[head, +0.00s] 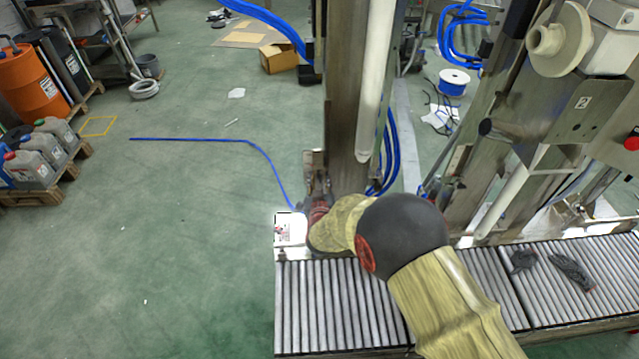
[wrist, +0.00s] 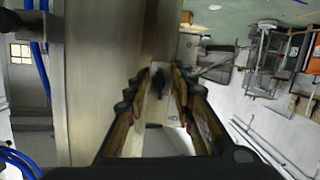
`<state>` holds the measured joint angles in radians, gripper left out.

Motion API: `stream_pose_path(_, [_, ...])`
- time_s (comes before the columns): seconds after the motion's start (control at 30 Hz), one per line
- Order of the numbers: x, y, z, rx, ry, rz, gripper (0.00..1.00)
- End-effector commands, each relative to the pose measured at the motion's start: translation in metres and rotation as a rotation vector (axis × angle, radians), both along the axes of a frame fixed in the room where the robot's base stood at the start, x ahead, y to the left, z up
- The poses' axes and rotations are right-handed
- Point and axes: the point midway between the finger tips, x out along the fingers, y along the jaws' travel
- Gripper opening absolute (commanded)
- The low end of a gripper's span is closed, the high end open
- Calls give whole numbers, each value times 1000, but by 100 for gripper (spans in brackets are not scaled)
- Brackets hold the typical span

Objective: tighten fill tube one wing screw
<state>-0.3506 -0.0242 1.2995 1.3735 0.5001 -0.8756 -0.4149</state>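My gripper (wrist: 161,74) shows in the wrist view with its two fingers apart. A small dark part (wrist: 160,84), which may be the wing screw, shows between the fingertips. I cannot tell whether either finger touches it. Behind it is a pale block with a label (wrist: 168,122). In the head view my arm covers most of the gripper's end, beside the foot of the left steel column (head: 346,90). A white fill tube (head: 376,80) hangs upright along that column. The wing screw cannot be made out in the head view.
A roller conveyor (head: 330,310) runs below my arm, with dark gloves (head: 570,270) on its right part. A second column with a plate marked 2 (head: 583,102) stands at right. A blue hose (head: 250,143) lies on the floor at left, which is mostly clear.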

Motion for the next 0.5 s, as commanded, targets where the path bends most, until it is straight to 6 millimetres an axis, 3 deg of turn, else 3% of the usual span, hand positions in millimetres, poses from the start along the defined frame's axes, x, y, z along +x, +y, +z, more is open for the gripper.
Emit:
stream_pose_path(0.23, [1, 0, 2, 1, -3, -2, 25])
stream_pose_path(0.5, [2, -1, 2, 1, -4, -2, 12])
